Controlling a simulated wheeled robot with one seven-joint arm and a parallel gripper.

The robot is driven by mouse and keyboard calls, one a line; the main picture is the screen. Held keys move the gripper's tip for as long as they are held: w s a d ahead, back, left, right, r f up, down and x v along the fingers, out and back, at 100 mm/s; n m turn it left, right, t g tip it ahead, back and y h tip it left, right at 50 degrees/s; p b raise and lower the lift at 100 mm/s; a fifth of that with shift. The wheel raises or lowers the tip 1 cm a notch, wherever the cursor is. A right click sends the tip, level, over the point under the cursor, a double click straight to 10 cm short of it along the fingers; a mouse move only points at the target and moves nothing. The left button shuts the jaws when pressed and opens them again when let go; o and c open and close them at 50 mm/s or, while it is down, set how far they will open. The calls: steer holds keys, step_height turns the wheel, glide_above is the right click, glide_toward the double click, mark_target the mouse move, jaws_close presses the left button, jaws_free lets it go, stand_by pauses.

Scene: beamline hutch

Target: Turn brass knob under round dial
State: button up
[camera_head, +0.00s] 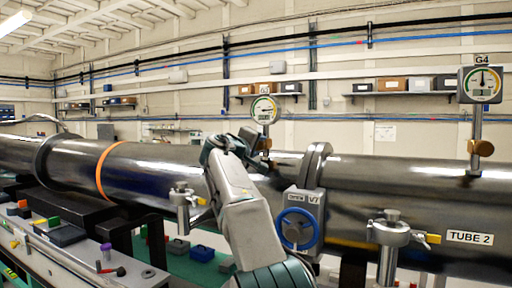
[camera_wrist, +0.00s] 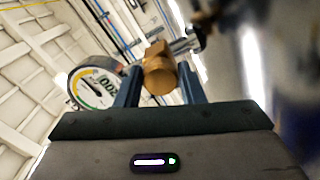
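The round dial (camera_head: 264,110), a white gauge with a coloured scale, stands on a stem above the dark tube in the head view. It shows tilted at left in the wrist view (camera_wrist: 96,86). Its brass knob (camera_wrist: 160,74) lies between the two blue-grey fingers of my gripper (camera_wrist: 158,82). The fingers are apart, one on each side of the knob, with narrow gaps visible; contact at the tips is unclear. In the head view my gripper (camera_head: 254,144) is at the stem under the dial, and the knob (camera_head: 266,143) is partly hidden.
A square-cased gauge, G4 (camera_head: 482,84), stands at right with its own brass knob (camera_head: 481,148). A blue handwheel (camera_head: 297,229) marked V7 is right of my arm. The tube (camera_head: 400,185) runs across the view. Clamps stand along it, and shelves line the wall.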

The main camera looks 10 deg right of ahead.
steer(key=o, duration=0.4)
steer(key=shift+c, duration=0.2)
steer(key=b+v, duration=0.5)
steer(key=v, duration=0.9)
